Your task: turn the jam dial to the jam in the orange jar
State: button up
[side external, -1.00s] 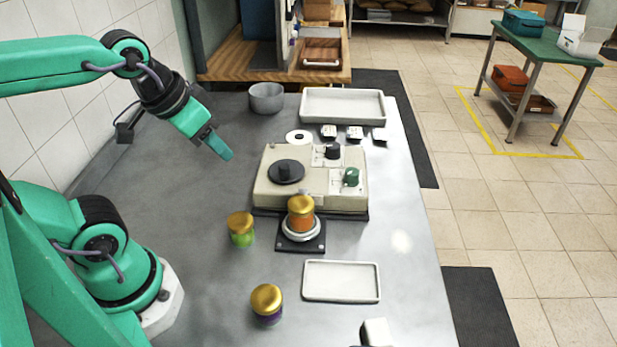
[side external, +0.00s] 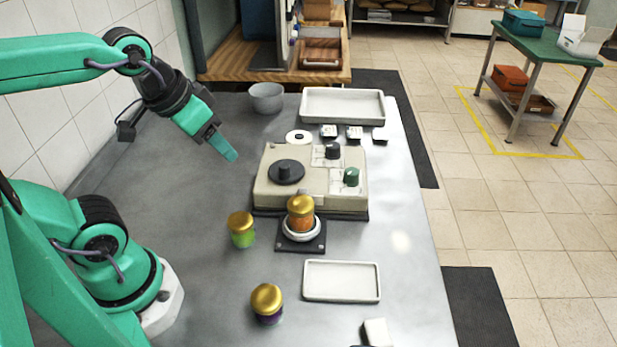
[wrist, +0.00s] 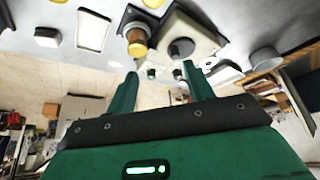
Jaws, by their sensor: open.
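The orange jar (side external: 301,222) with a gold lid stands on a round white seat on a dark square plate, in front of a beige machine (side external: 264,200). The machine's top carries a large black knob (side external: 286,171), a smaller dark knob (side external: 333,151) and a green knob (side external: 351,177). I cannot tell from their small labels which is the jam dial. My gripper (side external: 229,155) hangs in the air to the left of and above the machine, touching nothing. In the wrist view my gripper (wrist: 157,80) has its two green fingers apart with nothing between them.
A green jar (side external: 242,230) and a purple jar (side external: 267,304) stand left and front. Empty white trays lie at the front (side external: 342,298) and back (side external: 343,90). A grey bowl (side external: 266,98), a white ring (side external: 298,137) and several small packs (side external: 354,133) are behind the machine.

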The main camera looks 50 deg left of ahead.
jog(key=w, duration=0.1)
jog(key=n+g, duration=0.6)
jog(key=n, duration=0.1)
send_over(352, 171)
notch_tip(352, 171, down, 9)
jog(key=shift+s+a+r, duration=0.1)
jog(key=shift+s+r, duration=0.05)
jog(key=shift+r, duration=0.05)
jog(key=shift+w+f+n, duration=0.25)
jog(key=shift+f+n, duration=0.05)
jog(key=shift+f, duration=0.15)
jog(key=shift+f, duration=3.75)
